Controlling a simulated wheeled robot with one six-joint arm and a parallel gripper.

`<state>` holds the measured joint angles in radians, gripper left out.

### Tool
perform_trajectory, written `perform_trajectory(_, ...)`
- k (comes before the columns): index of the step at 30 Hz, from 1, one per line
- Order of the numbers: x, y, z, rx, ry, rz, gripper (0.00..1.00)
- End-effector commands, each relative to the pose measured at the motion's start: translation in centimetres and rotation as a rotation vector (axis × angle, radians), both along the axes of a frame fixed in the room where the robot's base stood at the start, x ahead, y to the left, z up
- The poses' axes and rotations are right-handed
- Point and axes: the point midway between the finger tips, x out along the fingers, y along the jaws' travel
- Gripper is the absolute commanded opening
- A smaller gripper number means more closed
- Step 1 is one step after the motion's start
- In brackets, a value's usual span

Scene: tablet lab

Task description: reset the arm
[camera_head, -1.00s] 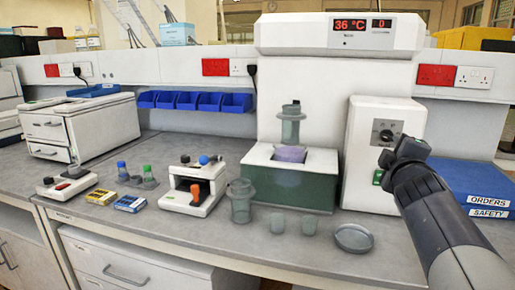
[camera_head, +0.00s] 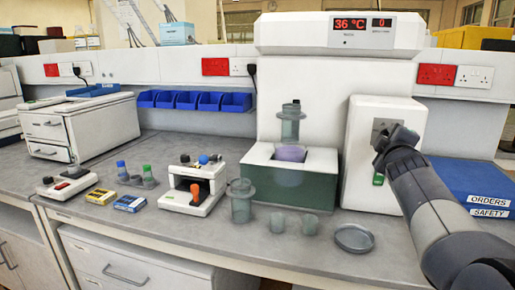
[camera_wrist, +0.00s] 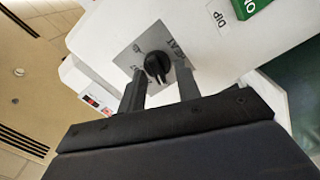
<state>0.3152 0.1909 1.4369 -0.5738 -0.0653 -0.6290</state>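My gripper (camera_head: 393,142) is in front of the upper part of the white box with the dial (camera_head: 368,165), at the right of the bench. In the wrist view my gripper (camera_wrist: 160,88) has its two dark fingers apart. The black dial knob (camera_wrist: 157,66) on its grey plate (camera_wrist: 140,47) shows between and beyond the fingertips. Nothing is held between the fingers. I cannot tell whether a finger touches the plate or knob. In the head view my gripper hides most of the dial.
Left of the box stands a green-and-white bath (camera_head: 290,190) under a 36 °C display (camera_head: 349,24). A glass jar (camera_head: 241,203), two small beakers and a shallow dish (camera_head: 354,238) stand along the bench front.

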Motion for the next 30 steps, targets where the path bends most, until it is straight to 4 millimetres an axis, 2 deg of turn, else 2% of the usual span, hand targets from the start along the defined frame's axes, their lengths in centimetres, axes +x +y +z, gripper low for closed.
perform_trajectory(15, -0.15, -0.16, 0.84, 0.647, -0.186, -0.002, 0.32)
perform_trajectory(30, -0.19, -0.29, 0.80, 1.042, -0.299, -0.005, 0.32)
